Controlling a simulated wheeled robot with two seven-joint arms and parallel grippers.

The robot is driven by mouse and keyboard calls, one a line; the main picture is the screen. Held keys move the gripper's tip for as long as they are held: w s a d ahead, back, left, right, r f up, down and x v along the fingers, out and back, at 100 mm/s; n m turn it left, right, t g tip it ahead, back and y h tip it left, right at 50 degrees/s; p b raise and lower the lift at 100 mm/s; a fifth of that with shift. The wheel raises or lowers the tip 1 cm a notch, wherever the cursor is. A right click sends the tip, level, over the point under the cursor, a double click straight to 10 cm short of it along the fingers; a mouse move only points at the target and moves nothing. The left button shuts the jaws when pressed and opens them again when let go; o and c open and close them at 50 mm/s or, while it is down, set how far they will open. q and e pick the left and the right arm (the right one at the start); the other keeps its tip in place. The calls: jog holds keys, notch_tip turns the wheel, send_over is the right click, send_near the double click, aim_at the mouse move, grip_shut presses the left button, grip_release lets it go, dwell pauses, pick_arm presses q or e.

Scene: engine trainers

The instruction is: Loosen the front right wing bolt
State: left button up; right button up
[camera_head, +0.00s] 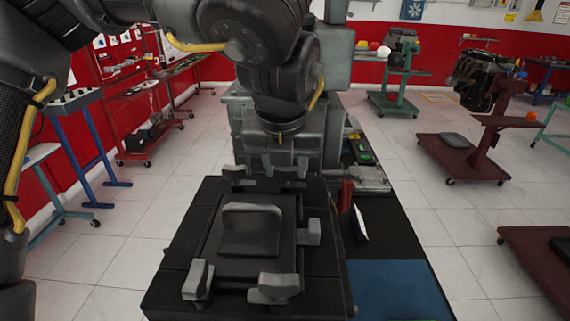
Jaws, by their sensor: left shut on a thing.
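A dark block with a square plate (228,258) stands in front of me, with a grey upright handle (250,230) in its middle. Grey wing bolts sit around the plate: near left (198,281), near right (274,289), far left (238,174) and far right (288,173). A grey square-ended piece (308,232) sticks out at the right side. My left gripper (285,161) points down at the far right wing bolt, its fingers shut on it. The fingertips are small and partly blend with the grey parts behind. My right gripper is not in view.
A grey machine body (243,125) stands behind the block. A red lever (346,194) and a white-edged piece (360,223) are close on its right. A blue mat (400,291) lies at lower right. Engine stands (470,147) and benches (70,100) stand farther off on tiled floor.

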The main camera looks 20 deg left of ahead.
pick_arm(q)
jog(key=shift+n, duration=0.4)
jog(key=o, duration=1)
jog(key=v, duration=1)
jog(key=shift+d+r, duration=0.25)
jog(key=shift+r, duration=0.15)
jog(key=shift+s+f, duration=0.1)
